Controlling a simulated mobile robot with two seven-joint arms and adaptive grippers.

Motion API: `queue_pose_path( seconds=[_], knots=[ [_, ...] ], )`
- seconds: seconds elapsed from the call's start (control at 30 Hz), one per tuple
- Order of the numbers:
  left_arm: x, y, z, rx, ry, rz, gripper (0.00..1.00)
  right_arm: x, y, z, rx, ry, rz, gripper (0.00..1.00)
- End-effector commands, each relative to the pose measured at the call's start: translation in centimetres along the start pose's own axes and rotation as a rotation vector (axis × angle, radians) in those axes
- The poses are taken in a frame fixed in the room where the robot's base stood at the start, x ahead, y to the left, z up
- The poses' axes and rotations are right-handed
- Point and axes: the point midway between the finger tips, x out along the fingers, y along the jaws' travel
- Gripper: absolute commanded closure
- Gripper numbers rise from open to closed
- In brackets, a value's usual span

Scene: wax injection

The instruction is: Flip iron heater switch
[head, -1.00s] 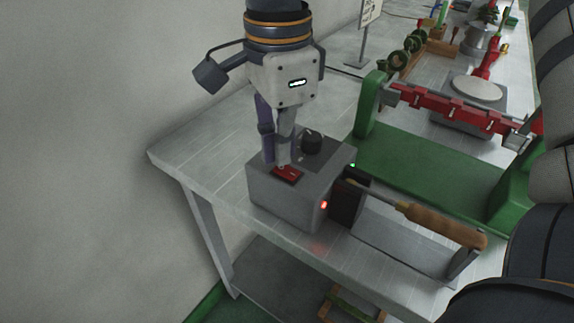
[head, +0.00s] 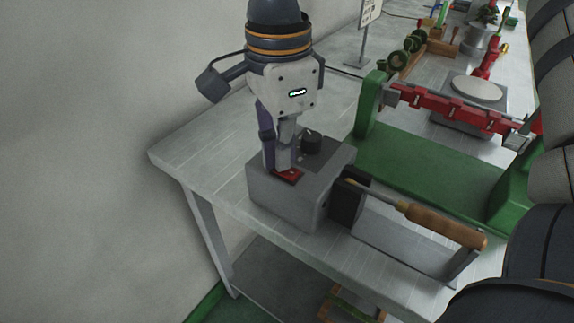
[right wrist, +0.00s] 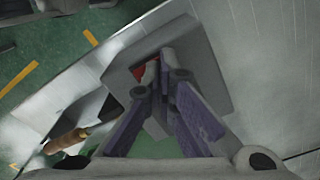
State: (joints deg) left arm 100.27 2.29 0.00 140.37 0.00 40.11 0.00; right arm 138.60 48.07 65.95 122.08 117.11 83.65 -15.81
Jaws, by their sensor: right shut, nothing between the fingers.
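The iron heater is a grey box (head: 275,202) on the table's near left part, with a black knob (head: 312,141) and a red switch (head: 289,177) on its top. My right gripper (head: 280,170) points down with its fingertips shut and empty, at the red switch and seemingly touching it. The fingers partly cover the switch. In the right wrist view the closed fingertips (right wrist: 165,55) are beside the switch (right wrist: 150,73), which is mostly hidden. No indicator lights glow on the box. My left gripper is not in view.
A soldering iron with a wooden handle (head: 445,226) rests in a stand right of the box. A green fixture with a red bar (head: 450,108) stands behind. The table's left corner (head: 165,157) is bare, with a wall beyond.

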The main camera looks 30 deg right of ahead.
Motion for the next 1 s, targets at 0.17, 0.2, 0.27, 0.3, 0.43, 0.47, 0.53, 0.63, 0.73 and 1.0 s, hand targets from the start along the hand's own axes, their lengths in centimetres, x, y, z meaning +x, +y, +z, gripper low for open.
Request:
queue_pose_path(
  seconds=[0.17,0.2,0.27,0.3,0.43,0.47,0.53,0.63,0.73,1.0],
  knots=[
    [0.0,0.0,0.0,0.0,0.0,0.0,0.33,-1.9,-0.1,0.0,-0.001,-0.001,-0.003,1.0],
    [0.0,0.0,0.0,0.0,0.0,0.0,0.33,-2.3,0.0,0.1,-0.001,-0.002,-0.003,1.0],
    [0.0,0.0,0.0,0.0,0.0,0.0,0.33,-3.0,-0.1,0.0,0.001,-0.001,-0.003,1.0],
    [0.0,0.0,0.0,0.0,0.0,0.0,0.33,-3.4,-0.1,0.0,0.001,-0.001,-0.003,1.0],
    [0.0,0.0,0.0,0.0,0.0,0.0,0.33,-4.8,0.0,0.0,0.0,-0.002,-0.003,1.0],
    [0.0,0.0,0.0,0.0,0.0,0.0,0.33,-5.1,-0.1,0.0,0.0,-0.002,-0.004,1.0],
    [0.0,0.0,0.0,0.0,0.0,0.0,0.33,-5.8,-0.1,0.1,0.0,-0.002,-0.004,1.0],
    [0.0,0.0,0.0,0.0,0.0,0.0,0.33,-6.5,0.0,0.0,0.0,-0.001,-0.002,1.0],
    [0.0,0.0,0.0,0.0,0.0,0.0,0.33,-6.7,0.0,0.0,-0.001,-0.001,-0.002,1.0],
    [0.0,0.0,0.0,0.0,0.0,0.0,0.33,-6.7,0.0,0.0,-0.001,-0.001,-0.001,1.0]
  ],
)
